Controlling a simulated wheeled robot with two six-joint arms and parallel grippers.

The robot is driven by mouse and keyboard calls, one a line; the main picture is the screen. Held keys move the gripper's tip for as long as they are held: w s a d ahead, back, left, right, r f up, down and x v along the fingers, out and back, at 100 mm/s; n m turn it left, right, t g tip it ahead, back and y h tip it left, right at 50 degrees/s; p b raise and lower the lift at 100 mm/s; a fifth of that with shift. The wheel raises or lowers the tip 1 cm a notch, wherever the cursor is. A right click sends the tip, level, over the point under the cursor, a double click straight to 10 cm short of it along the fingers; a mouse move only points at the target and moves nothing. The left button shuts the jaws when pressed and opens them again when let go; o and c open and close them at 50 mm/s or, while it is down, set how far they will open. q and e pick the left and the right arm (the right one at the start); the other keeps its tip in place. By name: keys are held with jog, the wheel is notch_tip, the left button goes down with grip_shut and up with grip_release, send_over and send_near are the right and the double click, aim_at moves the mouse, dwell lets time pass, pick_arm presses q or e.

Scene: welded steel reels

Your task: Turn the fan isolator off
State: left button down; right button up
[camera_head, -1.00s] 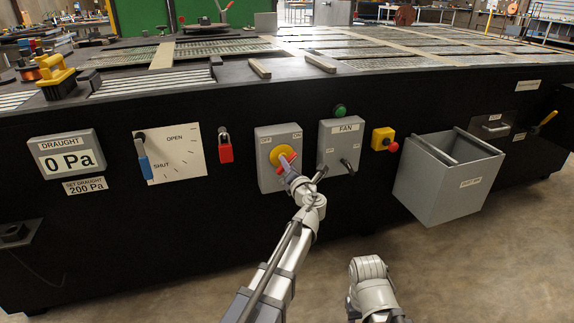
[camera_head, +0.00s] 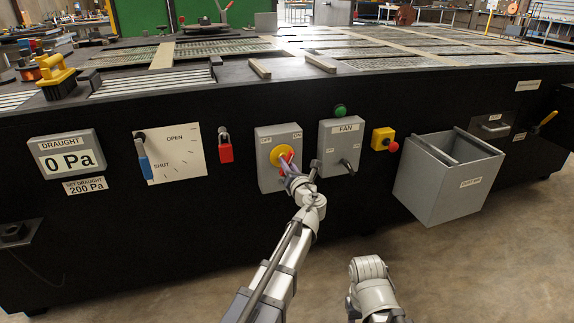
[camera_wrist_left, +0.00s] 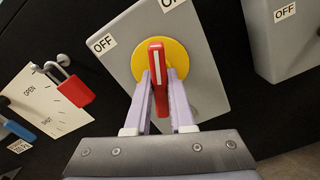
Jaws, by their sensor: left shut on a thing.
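The fan isolator is a grey box (camera_head: 265,175) with a yellow disc and a red handle (camera_head: 290,156) on its front. It has an OFF label at upper left and an ON label at upper right. My left gripper (camera_wrist_left: 160,88) is shut on the red handle, one lilac finger on each side; it also shows in the head view (camera_head: 286,165). In the left wrist view the handle (camera_wrist_left: 160,62) points between the two labels, its white mark upward. The fingers hide part of the disc. My right arm shows at the lower middle, but its gripper is not visible.
A grey FAN box (camera_head: 340,138) with a green button and black lever stands close on the right. Beyond it are a yellow box with a red button (camera_head: 383,139) and a grey bin (camera_head: 445,185). A red padlock (camera_head: 226,153) hangs on the left.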

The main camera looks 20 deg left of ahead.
pick_arm(q)
jog(key=n, duration=1.3)
jog(key=shift+n, duration=0.4)
dwell(0.4)
jog(key=c, duration=0.8)
grip_release()
jog(key=v, duration=0.7)
jog(key=shift+s+d, duration=0.2)
jog(key=shift+s, duration=0.15)
